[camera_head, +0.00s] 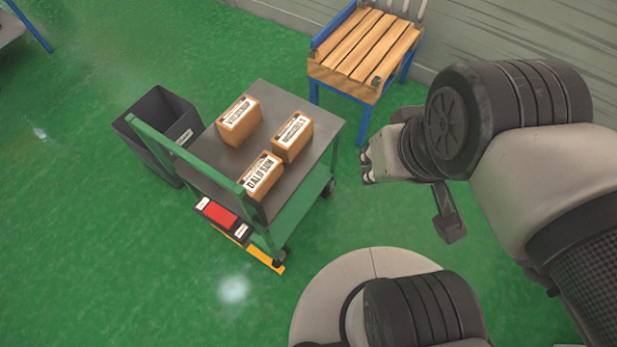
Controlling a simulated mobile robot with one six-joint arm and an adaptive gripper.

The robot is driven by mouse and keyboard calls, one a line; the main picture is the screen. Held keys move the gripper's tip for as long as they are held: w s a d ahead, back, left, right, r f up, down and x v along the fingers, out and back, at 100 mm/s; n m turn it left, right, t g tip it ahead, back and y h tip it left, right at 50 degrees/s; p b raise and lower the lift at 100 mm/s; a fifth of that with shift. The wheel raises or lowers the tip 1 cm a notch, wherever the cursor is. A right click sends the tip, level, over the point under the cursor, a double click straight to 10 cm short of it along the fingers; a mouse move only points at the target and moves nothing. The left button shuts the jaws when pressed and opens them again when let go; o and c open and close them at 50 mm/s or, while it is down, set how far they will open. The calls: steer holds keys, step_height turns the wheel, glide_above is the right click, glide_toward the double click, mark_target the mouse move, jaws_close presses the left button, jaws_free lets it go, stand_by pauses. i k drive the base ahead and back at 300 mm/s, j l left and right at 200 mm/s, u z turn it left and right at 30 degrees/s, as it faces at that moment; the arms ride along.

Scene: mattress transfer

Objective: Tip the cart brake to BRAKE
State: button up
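The cart (318,150) has a green frame and a dark grey top, and stands left of centre. Its brake (218,213) looks like a red rocker in a dark housing, low on the cart's front-left end below the handle. White labels sit at both ends of the housing; their text is too small to read, and I cannot tell which way the rocker is tipped. My gripper (369,166) is to the right of the cart, apart from it and well away from the brake. Its fingers are small and partly hidden by the wrist, so their opening is unclear.
Three labelled cardboard boxes (238,122) stand on the cart top. A dark open bin (160,110) stands just left of the cart. A wooden-slatted chair (365,50) with blue legs is behind it. A yellow strip (266,259) lies low at the cart's front. Green floor (90,240) is clear at left.

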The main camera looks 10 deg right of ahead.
mark_target(221, 216)
steer(key=u, duration=1.45)
